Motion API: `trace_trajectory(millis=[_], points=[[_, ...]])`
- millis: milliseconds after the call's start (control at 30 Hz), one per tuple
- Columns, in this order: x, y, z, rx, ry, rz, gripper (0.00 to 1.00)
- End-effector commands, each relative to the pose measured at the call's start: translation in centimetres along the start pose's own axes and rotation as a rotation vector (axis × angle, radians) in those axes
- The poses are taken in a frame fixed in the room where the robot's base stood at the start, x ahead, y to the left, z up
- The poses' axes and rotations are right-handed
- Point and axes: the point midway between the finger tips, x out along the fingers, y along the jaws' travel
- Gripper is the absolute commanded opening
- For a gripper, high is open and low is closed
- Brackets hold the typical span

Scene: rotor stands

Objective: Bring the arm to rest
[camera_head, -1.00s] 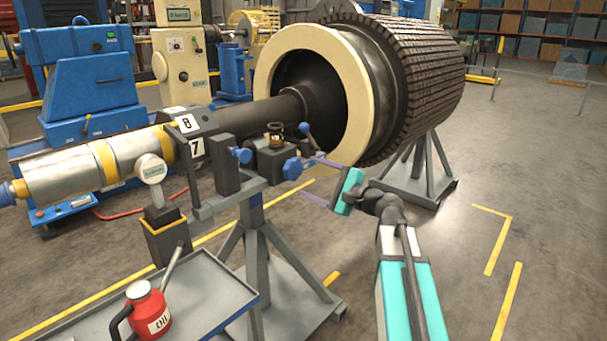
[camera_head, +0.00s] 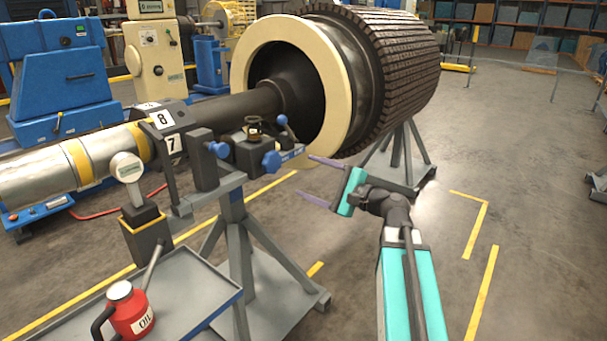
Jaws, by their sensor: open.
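My gripper (camera_head: 312,178) is in the middle of the head view, at the end of my teal and grey arm. Its two purple fingers point left and are spread apart with nothing between them. The fingers are just right of a blue knob (camera_head: 271,163) on the rotor stand (camera_head: 232,209). In the picture the upper finger's tip lies close to the blue handle part beside the knob; I cannot tell whether they touch.
A large rotor (camera_head: 395,75) with a cream ring (camera_head: 338,95) lies behind my gripper on a grey stand (camera_head: 398,170). A grey tray (camera_head: 195,285) with a red oil can (camera_head: 128,312) is at the lower left.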

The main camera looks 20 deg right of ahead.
Motion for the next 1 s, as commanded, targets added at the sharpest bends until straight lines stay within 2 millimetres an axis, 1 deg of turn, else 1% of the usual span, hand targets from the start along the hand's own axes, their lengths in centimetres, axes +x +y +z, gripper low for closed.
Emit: trace_trajectory(millis=[200, 267, 367, 467, 500, 567, 600, 667, 700, 833, 1000], points=[[0.2, 0.5, -0.1, -0.003, 0.004, 0.011, 0.74], [0.4, 1.1, -0.3, -0.008, 0.009, 0.025, 0.74], [0.8, 2.8, -0.9, -0.022, 0.022, 0.066, 0.74], [1.4, 5.5, -1.7, -0.045, 0.039, 0.128, 0.74], [1.6, 6.9, -2.0, -0.056, 0.047, 0.159, 0.74], [1.9, 9.0, -2.6, -0.074, 0.058, 0.208, 0.74], [2.1, 10.5, -3.0, -0.087, 0.064, 0.243, 0.74], [2.2, 12.8, -3.4, -0.108, 0.071, 0.297, 0.74], [2.3, 14.3, -3.7, -0.122, 0.075, 0.332, 0.74], [2.1, 19.2, -4.5, -0.168, 0.083, 0.45, 0.74], [1.2, 25.6, -5.1, -0.23, 0.08, 0.607, 0.74]])
